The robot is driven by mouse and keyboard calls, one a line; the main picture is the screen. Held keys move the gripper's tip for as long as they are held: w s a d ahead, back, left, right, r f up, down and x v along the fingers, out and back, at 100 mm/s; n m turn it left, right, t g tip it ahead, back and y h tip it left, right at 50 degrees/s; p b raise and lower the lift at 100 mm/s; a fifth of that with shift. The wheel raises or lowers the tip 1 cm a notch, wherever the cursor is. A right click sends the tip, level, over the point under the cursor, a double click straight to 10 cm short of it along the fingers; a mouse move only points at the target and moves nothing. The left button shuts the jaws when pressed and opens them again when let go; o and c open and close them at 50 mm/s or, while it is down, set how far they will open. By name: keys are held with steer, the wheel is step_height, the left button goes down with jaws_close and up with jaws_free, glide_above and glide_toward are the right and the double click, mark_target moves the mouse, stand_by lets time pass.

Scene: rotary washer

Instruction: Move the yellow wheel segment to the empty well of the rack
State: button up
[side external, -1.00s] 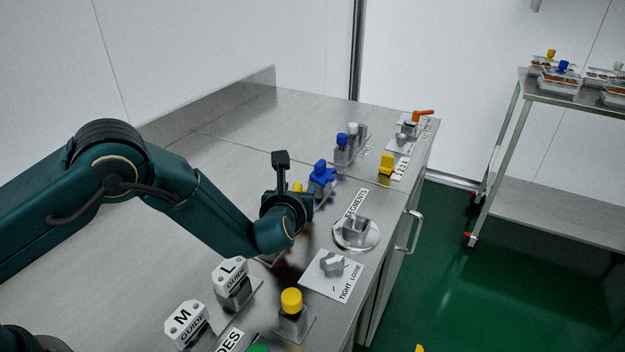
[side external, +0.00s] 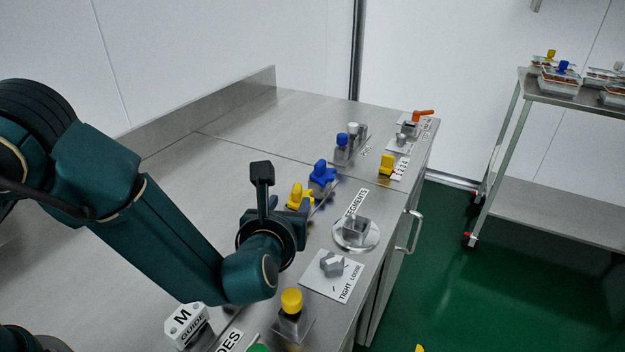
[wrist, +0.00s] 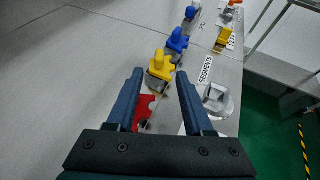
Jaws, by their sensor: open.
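The yellow wheel segment (side external: 299,196) sits upright in a row by the SEGMENTS label, beside a blue segment (side external: 322,175). In the wrist view the yellow segment (wrist: 160,66) lies just beyond and between my fingertips. My gripper (wrist: 160,77) is open and empty. A red piece (wrist: 146,108) shows nearer, between my fingers, partly hidden by the left one. In the side view my gripper (side external: 288,218) is on the near side of the yellow segment and hides part of the rack. I cannot make out an empty well.
A round clear plate with a grey block (side external: 356,232) and the TIGHT/LOOSE knob (side external: 332,264) are at the bench's right edge. A yellow button (side external: 291,300) and the M guide (side external: 185,322) stand nearer. Blue and white pegs (side external: 345,143) stand farther back. The bench's left is bare.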

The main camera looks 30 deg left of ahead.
steer(key=s+d+r+m+g+h, duration=0.1)
steer(key=s+r+m+h, duration=0.4)
steer(key=m, duration=0.6)
steer(key=s+r+m+g+h, duration=0.1)
steer(key=r+m+h, duration=0.3)
steer(key=r+m, duration=0.5)
steer(key=s+a+f+m+g+y, duration=0.2)
steer(key=s+a+f+m, duration=0.1)
steer(key=s+a+m, duration=0.3)
steer(key=s+a+f+m+g+y, duration=0.2)
steer(key=s+a+m, duration=0.3)
steer(key=s+m, duration=0.6)
steer(key=f+m+g, duration=0.1)
steer(key=m, duration=0.2)
steer(key=shift+a+m, duration=0.3)
steer(key=shift+a, duration=0.1)
